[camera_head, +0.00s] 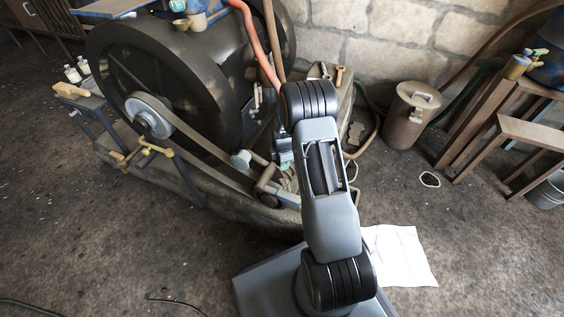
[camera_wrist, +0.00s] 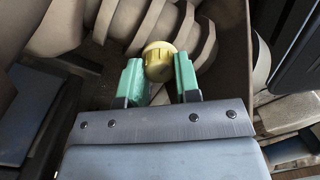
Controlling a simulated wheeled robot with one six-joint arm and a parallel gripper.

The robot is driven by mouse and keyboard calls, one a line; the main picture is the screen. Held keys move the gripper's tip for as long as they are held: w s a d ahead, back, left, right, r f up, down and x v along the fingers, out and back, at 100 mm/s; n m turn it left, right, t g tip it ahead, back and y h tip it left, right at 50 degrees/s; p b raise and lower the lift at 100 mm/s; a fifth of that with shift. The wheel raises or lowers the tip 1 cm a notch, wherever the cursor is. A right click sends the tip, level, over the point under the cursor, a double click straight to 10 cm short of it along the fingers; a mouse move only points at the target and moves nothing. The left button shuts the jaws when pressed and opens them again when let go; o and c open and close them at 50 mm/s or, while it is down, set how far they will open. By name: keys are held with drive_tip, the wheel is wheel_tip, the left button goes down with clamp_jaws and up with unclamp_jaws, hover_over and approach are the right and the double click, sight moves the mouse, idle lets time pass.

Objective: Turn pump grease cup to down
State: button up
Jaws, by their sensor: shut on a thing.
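The grease cup (camera_wrist: 158,62) shows in the wrist view as a small yellow, ribbed round knob at the upper middle. My gripper (camera_wrist: 158,78) has green fingertips on both sides of it and is shut on it. Behind the cup are pale, rounded metal parts (camera_wrist: 135,22). Which way the cup is turned cannot be told.
A large dark flywheel (camera_head: 165,85) with a belt stands left of my arm. A lidded metal can (camera_head: 408,115) and a wooden bench (camera_head: 510,130) are at the right. White paper (camera_head: 405,258) lies on the floor. The floor at the lower left is mostly clear.

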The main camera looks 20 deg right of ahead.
drive_tip(key=o, duration=0.9)
drive_tip(key=shift+o, duration=0.2)
wheel_tip(320, 180, up, 14)
drive_tip(key=p, duration=0.5)
drive_tip(key=s+a+r+m+t+p, duration=0.1)
drive_tip(key=s+a+r+m+p, duration=0.2)
drive_tip(key=r+p, duration=0.7)
drive_tip(key=s+a+r+m+t+p, duration=0.1)
drive_tip(key=s+a+r+m+p, duration=0.3)
drive_tip(key=r, duration=1.8)
drive_tip(key=s+a+r+m+t+p, duration=0.1)
drive_tip(key=s+a+r+m+p, duration=0.3)
drive_tip(key=s+r+m+p, duration=0.6)
drive_tip(key=s+r+p, duration=0.5)
drive_tip(key=r+p, duration=0.1)
drive_tip(key=r, duration=0.1)
drive_tip(key=shift+t, duration=0.3)
